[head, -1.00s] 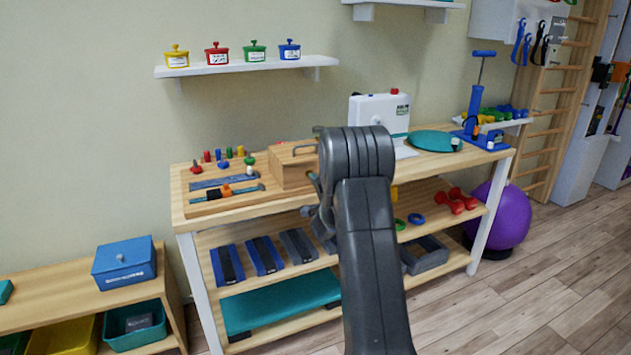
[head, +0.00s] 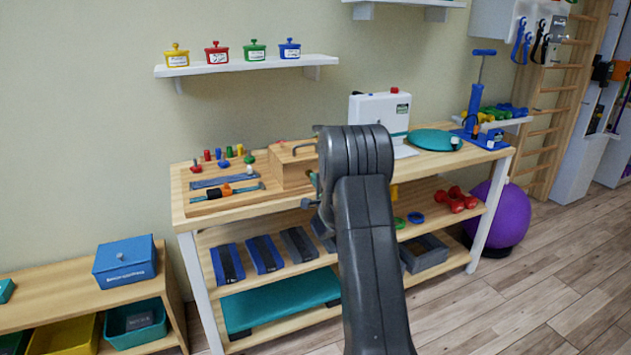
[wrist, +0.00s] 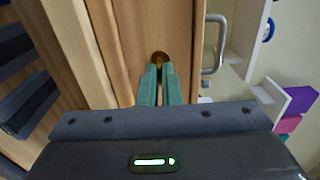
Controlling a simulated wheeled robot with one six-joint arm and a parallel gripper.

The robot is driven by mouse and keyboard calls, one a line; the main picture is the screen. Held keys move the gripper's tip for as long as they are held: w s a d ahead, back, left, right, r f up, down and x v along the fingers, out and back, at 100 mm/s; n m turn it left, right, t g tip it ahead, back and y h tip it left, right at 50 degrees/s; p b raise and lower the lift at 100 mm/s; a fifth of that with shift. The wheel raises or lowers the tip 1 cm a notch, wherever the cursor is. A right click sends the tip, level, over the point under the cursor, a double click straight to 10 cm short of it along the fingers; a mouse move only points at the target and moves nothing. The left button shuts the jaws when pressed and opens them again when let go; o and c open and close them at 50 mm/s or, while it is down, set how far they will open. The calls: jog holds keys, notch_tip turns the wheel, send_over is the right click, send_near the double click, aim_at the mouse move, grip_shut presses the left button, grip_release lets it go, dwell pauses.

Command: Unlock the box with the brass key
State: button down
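The wooden box (head: 292,165) stands on the upper bench top in the head view, partly behind my arm. In the wrist view its wooden face (wrist: 130,35) fills the middle, with a grey handle (wrist: 215,45) to the right. My gripper (wrist: 160,68) has its two green fingers close together, tips at the box face. A round brass piece (wrist: 160,56) shows right at the fingertips, against the wood. The brass key (wrist: 159,64) is mostly hidden between the fingertips. How far it sits in the lock cannot be seen.
A board with coloured pegs and tools (head: 225,190) lies left of the box. A white case (head: 380,115) and a teal disc (head: 434,140) stand to the right. A wall shelf (head: 250,66) with small pots hangs above.

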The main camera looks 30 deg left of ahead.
jog(key=c, duration=1.6)
grip_release()
jog(key=v, duration=1.4)
jog(key=shift+w+a, duration=0.1)
jog(key=shift+a, duration=0.1)
jog(key=x, duration=1.3)
jog(key=shift+w+a, duration=0.2)
